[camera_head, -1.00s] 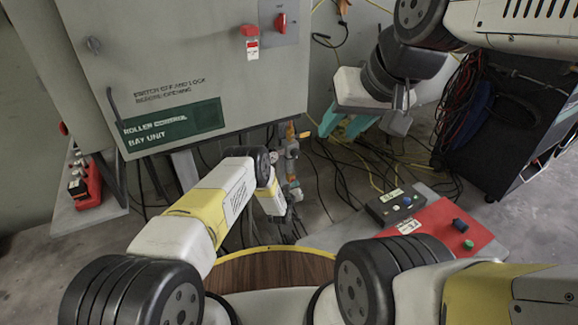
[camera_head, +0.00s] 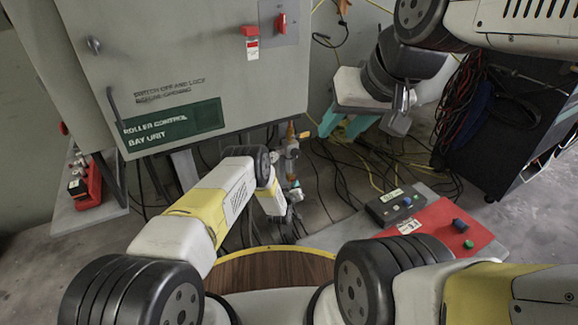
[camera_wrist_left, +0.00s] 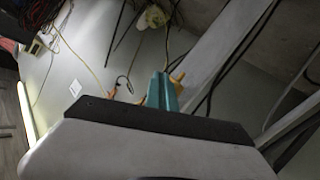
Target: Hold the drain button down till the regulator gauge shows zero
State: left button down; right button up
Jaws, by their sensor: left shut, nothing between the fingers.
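The slim upright fitting with a pipe (camera_head: 291,152) stands below the cabinet's right corner, with an orange-yellow part near its top. It looks like the regulator; I cannot make out its gauge reading or the drain button. My left gripper (camera_head: 295,185) is low beside this fitting, mostly hidden by its own wrist; contact cannot be told. In the left wrist view its teal fingers (camera_wrist_left: 162,88) are together and empty, with a yellow part (camera_wrist_left: 178,76) just beside them. My right gripper (camera_head: 342,128) hangs right of the fitting, teal fingers apart and empty.
The grey roller control cabinet (camera_head: 190,70) fills the upper left. A red panel (camera_head: 438,228) and a grey button box (camera_head: 395,205) lie at right. Loose cables (camera_head: 335,165) cover the floor behind. A black cart (camera_head: 510,125) stands far right.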

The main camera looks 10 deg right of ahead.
pick_arm(q)
jog(key=shift+s+d, duration=0.3)
jog(key=shift+s, duration=0.4)
jog(key=s, duration=0.1)
jog(key=s+d, duration=0.1)
jog(key=s, duration=0.1)
jog(key=s+d, duration=0.1)
jog(key=shift+s, duration=0.35)
jog(key=shift+s, duration=0.1)
